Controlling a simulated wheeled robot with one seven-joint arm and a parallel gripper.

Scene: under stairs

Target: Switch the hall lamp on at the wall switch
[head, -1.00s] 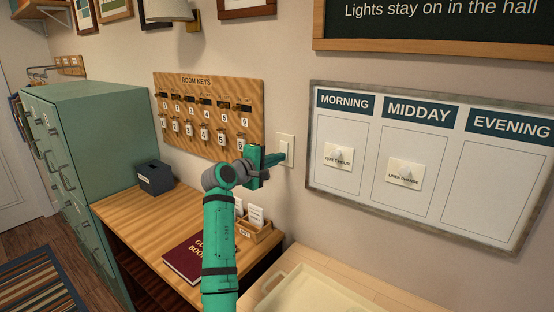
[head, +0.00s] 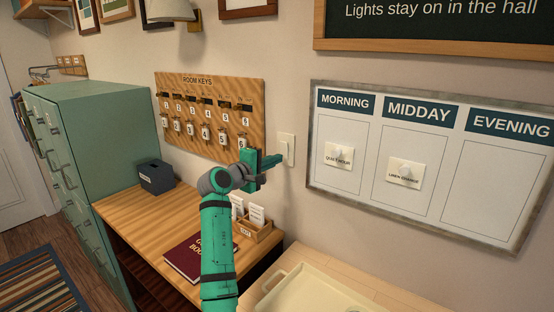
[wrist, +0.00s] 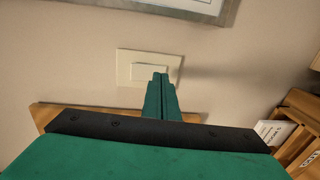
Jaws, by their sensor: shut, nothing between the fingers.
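The wall switch is a cream plate (head: 287,143) with a rocker, between the key board and the white planner board. It also shows in the wrist view (wrist: 124,68), with its rocker (wrist: 148,71) in the middle. My gripper (head: 280,159) is shut and empty, its fingertips pointing at the wall by the plate's lower part. In the wrist view the fingertips (wrist: 161,77) overlap the rocker's lower right edge; I cannot tell whether they touch it. A wall lamp with a pale shade (head: 170,10) is at the top, partly cut off; no clear glow shows.
Below are a wooden desk (head: 140,212) with a guest book (head: 190,262), a dark box (head: 157,178) and a card holder (head: 254,233). A cream tray (head: 300,295) lies at the front. The key board (head: 210,85) hangs left of the switch, the planner board (head: 430,215) right.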

